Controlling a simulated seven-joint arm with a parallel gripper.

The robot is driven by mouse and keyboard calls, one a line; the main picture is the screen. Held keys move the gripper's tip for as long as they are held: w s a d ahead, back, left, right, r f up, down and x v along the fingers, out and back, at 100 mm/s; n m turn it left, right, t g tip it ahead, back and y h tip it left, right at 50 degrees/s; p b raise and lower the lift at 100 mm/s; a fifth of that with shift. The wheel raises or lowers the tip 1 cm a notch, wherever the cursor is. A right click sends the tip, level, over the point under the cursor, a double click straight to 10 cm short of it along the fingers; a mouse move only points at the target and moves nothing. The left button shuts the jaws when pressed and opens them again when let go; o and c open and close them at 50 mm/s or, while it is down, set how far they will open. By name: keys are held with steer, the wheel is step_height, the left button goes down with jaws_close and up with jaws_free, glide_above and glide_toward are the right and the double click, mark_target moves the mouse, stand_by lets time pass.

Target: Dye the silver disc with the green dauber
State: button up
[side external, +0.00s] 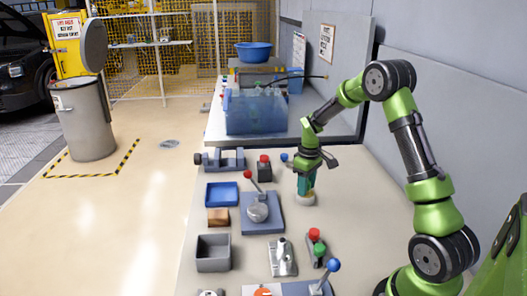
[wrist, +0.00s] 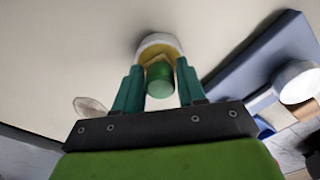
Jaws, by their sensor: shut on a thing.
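The green dauber (wrist: 160,84) is between the teal fingers of my gripper (wrist: 160,100) in the wrist view. My gripper is shut on it. Below its green body show a yellowish part and a round white base (wrist: 158,42). In the side view my gripper (side external: 306,188) is low over the table with the white base (side external: 306,200) directly under its fingers; whether the base touches the table is hard to tell. The silver disc (side external: 257,212) sits on a blue-grey plate (side external: 274,225) left of my gripper. It seems to show at the right in the wrist view (wrist: 297,82).
A lever with a red knob (side external: 248,174) rises by the disc. A blue tray (side external: 221,194), brown block (side external: 218,217) and grey bin (side external: 213,252) stand left. Red and green buttons (side external: 317,243) and a blue-knob lever (side external: 333,265) are in front. Table right of my gripper is clear.

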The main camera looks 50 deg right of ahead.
steer(key=shift+f, duration=0.1)
steer(key=shift+r, duration=3.55)
